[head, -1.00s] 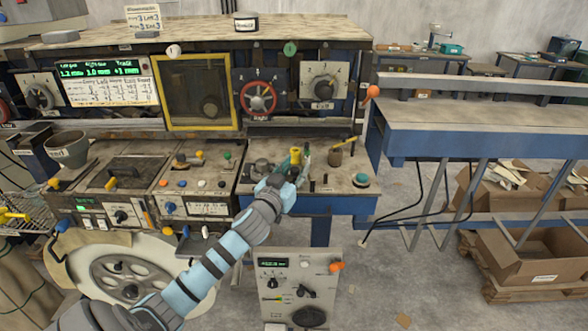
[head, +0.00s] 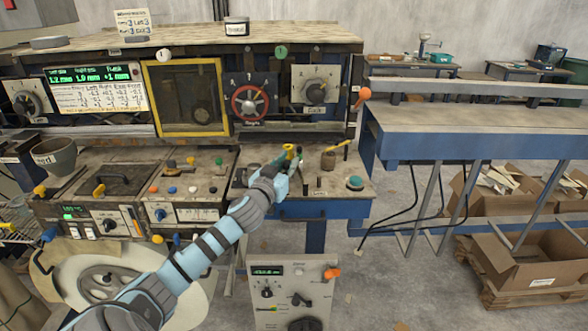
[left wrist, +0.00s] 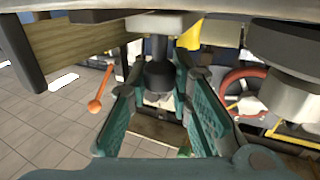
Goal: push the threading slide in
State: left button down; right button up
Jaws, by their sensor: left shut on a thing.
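My left gripper (head: 283,163) is at the bench top below the red wheel, beside a part with a yellow top (head: 289,150). In the left wrist view its teal fingers (left wrist: 160,115) stand on both sides of a dark round knob (left wrist: 158,75) and are shut on it. A yellow piece (left wrist: 190,38) shows just behind the knob. I cannot tell how far in the slide is, as the gripper hides its base. My right gripper is not in view.
The red wheel (head: 249,100) and yellow-framed window (head: 186,97) are behind. A control box (head: 290,290) stands below the bench.

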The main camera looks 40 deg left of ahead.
pick_arm(q)
jog(key=c, duration=1.4)
grip_release()
jog(key=shift+c, duration=0.2)
jog(key=shift+s, duration=0.1)
jog(key=v, duration=1.2)
